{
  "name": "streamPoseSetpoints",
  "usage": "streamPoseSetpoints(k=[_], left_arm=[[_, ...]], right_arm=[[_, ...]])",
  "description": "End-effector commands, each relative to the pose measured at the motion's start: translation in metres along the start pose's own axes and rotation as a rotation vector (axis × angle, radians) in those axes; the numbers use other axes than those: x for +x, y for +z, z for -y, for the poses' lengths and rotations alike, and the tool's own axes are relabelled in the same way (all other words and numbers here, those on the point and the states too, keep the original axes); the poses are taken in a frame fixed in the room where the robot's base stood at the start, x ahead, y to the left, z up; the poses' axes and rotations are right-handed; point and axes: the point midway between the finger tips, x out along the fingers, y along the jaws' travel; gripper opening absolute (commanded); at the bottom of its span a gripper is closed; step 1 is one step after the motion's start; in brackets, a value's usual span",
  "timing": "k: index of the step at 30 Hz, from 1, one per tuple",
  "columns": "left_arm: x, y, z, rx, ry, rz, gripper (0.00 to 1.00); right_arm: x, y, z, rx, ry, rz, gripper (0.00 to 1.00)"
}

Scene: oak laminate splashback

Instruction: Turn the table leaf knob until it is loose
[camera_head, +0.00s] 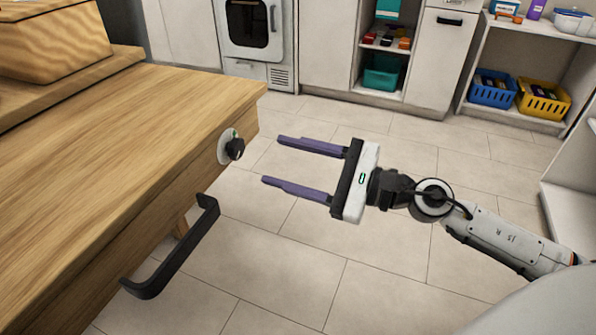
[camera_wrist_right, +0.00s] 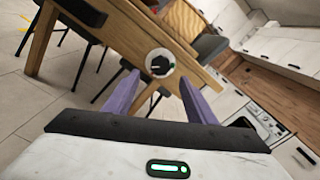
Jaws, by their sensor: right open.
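The table leaf knob (camera_head: 236,149) is a black knob on a round white plate, fixed to the side edge of the wooden table (camera_head: 110,150) near its far corner. My right gripper (camera_head: 271,161) comes in from the right with its two purple fingers open and pointing at the knob. Its fingertips are a short way from the knob and do not touch it. In the right wrist view the knob (camera_wrist_right: 159,63) shows ahead, between and beyond the open fingers (camera_wrist_right: 158,83). My left gripper is not in view.
A wooden box (camera_head: 50,40) stands on the table at the far left. Tiled floor is free around my right gripper. Cabinets, an oven (camera_head: 249,30) and shelves with blue (camera_head: 491,90) and yellow (camera_head: 543,99) baskets stand behind.

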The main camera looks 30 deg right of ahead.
Motion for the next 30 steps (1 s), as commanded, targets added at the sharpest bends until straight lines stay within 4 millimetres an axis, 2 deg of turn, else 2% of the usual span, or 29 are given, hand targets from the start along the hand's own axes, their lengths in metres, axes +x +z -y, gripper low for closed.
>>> streamPoseSetpoints(k=[3,9,25,28,30], left_arm=[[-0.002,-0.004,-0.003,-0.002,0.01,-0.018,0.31],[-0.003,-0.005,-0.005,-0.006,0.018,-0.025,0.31],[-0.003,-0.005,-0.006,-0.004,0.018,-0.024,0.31],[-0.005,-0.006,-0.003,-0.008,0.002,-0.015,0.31],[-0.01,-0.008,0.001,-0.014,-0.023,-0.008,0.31]], right_arm=[[-0.012,-0.002,-0.001,0.004,-0.001,-0.001,0.51],[-0.021,0.0,0.0,0.003,-0.001,0.0,0.51],[-0.021,0.001,0.001,0.001,-0.001,0.0,0.51],[-0.021,0.009,0.006,0.001,-0.001,0.0,0.51],[-0.021,0.022,0.014,0.001,-0.001,0.0,0.51]])
